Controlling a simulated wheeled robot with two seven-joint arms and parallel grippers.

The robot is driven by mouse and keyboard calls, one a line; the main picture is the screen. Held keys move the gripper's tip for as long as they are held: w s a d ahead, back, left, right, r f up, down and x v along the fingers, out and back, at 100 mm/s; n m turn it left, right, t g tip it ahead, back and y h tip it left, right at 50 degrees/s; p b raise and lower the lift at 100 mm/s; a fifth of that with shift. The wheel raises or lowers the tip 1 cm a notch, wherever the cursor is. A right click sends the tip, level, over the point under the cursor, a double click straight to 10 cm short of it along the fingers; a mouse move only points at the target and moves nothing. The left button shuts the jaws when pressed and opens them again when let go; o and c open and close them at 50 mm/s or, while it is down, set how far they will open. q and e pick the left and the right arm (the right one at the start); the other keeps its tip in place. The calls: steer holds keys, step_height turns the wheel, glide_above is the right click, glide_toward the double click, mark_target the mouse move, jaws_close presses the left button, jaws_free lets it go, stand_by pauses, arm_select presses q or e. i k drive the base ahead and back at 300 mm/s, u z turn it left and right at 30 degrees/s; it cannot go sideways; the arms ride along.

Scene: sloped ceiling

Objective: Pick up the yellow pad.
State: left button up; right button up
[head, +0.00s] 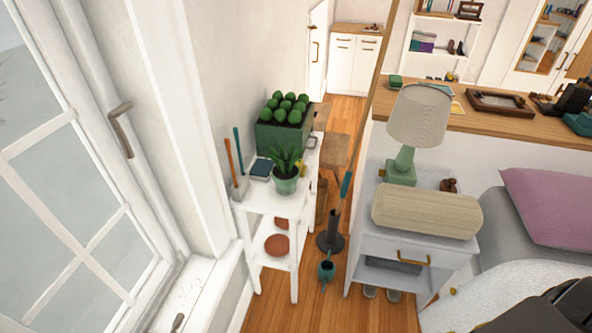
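No object is clearly readable as the yellow pad. A small flat yellow item (457,107) lies on the long wooden ledge, just right of the lamp shade and partly hidden by it; I cannot tell if it is a pad. Another small yellow thing (302,169) shows beside the potted plant on the white stand; its shape is unclear. Neither of my grippers is in view. A dark shape fills the bottom right corner, and I cannot tell what it is.
A white nightstand (365,245) holds a green lamp (418,118) and a beige rounded box (425,212). A white plant stand (290,205) stands along the left wall. Between them is a narrow wooden floor strip with a dark umbrella-stand-like holder (329,241) and a teal watering can (326,268). A bed is at right.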

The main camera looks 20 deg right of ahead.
mark_target(302, 168)
steer(key=u, duration=1.6)
steer(key=k, duration=0.9)
steer(key=z, duration=0.9)
